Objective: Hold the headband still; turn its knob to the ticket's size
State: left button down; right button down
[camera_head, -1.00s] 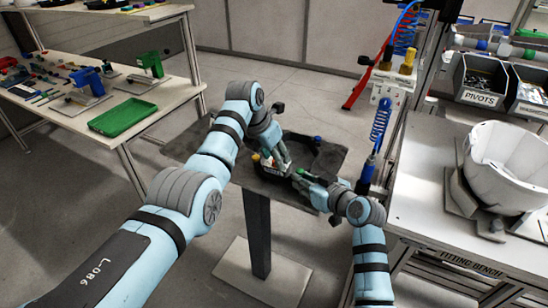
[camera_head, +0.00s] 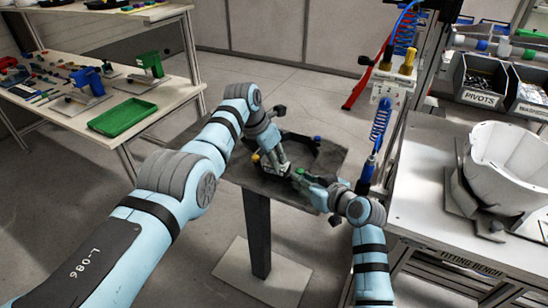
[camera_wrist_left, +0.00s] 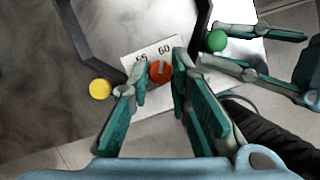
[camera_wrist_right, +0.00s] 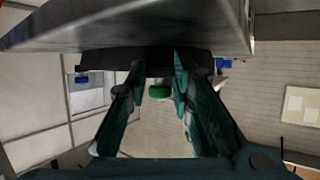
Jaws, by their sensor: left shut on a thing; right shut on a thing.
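The black headband (camera_head: 300,147) lies on a dark stand top; part of it shows in the left wrist view (camera_wrist_left: 85,40). An orange-red knob (camera_wrist_left: 160,72) sits at a white plate (camera_wrist_left: 150,53) reading "60" and another number, partly covered. My left gripper (camera_head: 279,170) is shut on the knob, its fingertips at either side. No ticket can be made out.
The stand top (camera_head: 255,182) is small, on one column. A yellow knob (camera_wrist_left: 100,89) and a blue knob (camera_head: 317,139) also sit by the band. The fitting bench (camera_head: 425,215) with a white shell (camera_head: 505,165) is right; a tool table with a green tray (camera_head: 122,117) is left.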

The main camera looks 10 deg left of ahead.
pick_arm(q)
jog(key=c, duration=1.5)
grip_release()
jog(key=shift+o, duration=0.2)
jog(key=shift+r, duration=0.1)
jog(key=shift+a+r, duration=0.1)
jog(key=shift+r, duration=0.2)
jog(key=v, duration=1.1)
jog(key=shift+s+r, duration=0.1)
pick_arm(e)
jog(key=c, duration=1.3)
grip_release()
